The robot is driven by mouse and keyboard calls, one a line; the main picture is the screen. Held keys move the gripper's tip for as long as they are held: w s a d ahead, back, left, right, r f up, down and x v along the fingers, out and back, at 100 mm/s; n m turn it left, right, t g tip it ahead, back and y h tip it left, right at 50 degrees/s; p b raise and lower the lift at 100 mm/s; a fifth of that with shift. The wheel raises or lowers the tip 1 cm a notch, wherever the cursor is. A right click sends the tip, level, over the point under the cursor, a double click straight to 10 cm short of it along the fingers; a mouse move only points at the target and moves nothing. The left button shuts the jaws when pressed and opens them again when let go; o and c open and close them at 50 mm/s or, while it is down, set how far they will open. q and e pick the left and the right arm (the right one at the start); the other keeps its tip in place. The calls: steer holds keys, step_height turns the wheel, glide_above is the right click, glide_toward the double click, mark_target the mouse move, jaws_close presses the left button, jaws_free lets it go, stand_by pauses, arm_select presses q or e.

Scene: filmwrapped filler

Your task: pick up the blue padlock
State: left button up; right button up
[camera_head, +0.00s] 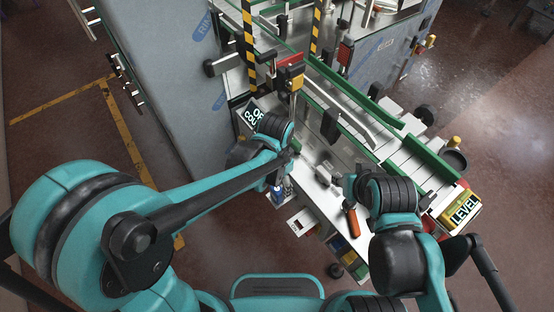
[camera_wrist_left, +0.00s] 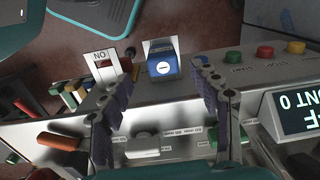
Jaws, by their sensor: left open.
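The blue padlock (camera_wrist_left: 163,67) shows in the left wrist view, with a pale shackle area above it and a white round mark on its face. It hangs or rests at the edge of the grey bench; its support is unclear. In the head view it is a small blue shape (camera_head: 277,196) just below my left gripper (camera_head: 283,172). In the left wrist view my left gripper (camera_wrist_left: 165,80) is open, its fingertips to either side of the padlock's lower part. I see no contact. My right gripper (camera_head: 335,177) is over the bench to the right, its jaws too small to read.
A white tag marked "NO" (camera_wrist_left: 105,63) is left of the padlock. A panel with red and yellow buttons (camera_wrist_left: 265,52) and a display (camera_wrist_left: 297,110) stand to the right. An orange-handled tool (camera_head: 351,220) lies near my right arm. Green guide rails (camera_head: 345,90) run along the machine.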

mark_target(277, 188)
arm_select(q)
steer(key=shift+w+d+f, duration=0.3)
steer(key=shift+d+f, duration=0.15)
steer(key=shift+f, duration=0.1)
steer(key=f+b, duration=0.1)
steer(key=f, duration=0.1)
steer(key=f+b, duration=0.1)
steer(key=f, duration=0.1)
steer(key=f+b, duration=0.1)
steer(key=f, duration=0.2)
steer(key=shift+a, duration=0.4)
steer(key=shift+r, duration=0.1)
steer(key=c, duration=1.3)
arm_select(e)
steer(key=shift+w+f, duration=0.2)
steer(key=shift+f, duration=0.9)
arm_select(q)
steer(key=shift+c, duration=0.2)
